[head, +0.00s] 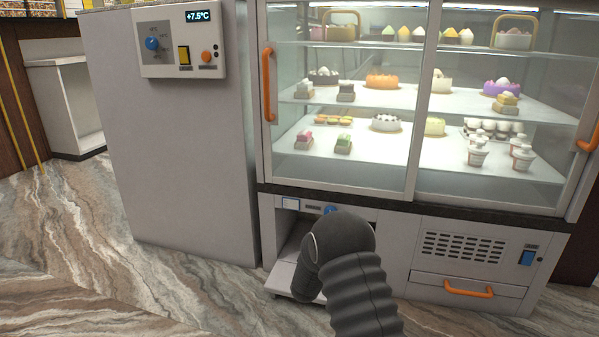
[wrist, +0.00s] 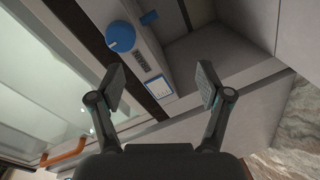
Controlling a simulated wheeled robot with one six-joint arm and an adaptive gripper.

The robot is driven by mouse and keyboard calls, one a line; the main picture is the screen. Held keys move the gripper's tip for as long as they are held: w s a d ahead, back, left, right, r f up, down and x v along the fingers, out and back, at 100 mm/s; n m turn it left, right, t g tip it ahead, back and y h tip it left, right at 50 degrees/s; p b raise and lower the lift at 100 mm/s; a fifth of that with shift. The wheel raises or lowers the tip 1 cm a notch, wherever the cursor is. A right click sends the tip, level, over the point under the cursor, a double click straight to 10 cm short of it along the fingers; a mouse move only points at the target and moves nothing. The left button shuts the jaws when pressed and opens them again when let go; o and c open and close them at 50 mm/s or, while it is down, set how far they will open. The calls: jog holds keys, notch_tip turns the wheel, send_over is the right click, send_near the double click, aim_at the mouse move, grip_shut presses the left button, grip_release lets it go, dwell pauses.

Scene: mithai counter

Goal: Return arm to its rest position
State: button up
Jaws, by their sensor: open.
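My gripper (wrist: 160,88) is open and empty in the wrist view, its two fingers spread wide. Between and beyond the fingers is the lower front of the display case, with a blue knob (wrist: 120,36) and a small white-and-blue label (wrist: 157,87). In the head view my dark arm reaches up from the bottom edge to the case's lower compartment. The arm hides my gripper there and covers part of the blue knob (head: 330,210).
The glass display case (head: 420,195) holds several cakes and sweets behind sliding doors with orange handles (head: 268,85). A drawer with an orange handle (head: 469,289) is at the lower right. A control panel (head: 180,43) reads +7.5°C. Marble floor (head: 90,260) is clear at left.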

jog(key=s+a+f+m+g+y, duration=0.2)
jog(key=s+a+f+g+y, duration=0.25)
jog(key=f, duration=0.45)
jog(key=s+r+m+g+p, duration=0.1)
jog(key=s+r+m+g, duration=0.3)
jog(key=s, duration=0.7)
jog(key=s+d+r+m+p, duration=0.1)
jog(key=s+d+r+p, duration=0.2)
jog(key=s+r, duration=0.9)
jog(key=s+d+r+m+g+p, duration=0.1)
jog(key=s+d+r+p, duration=0.2)
jog(key=s+r, duration=1)
jog(key=s+d+r+m+g+p, duration=0.1)
jog(key=s+d+r, duration=0.4)
jog(key=s+r, duration=0.8)
jog(key=shift+r+m+p, duration=0.4)
jog(key=shift+m+p, duration=0.2)
jog(key=shift+p, duration=0.55)
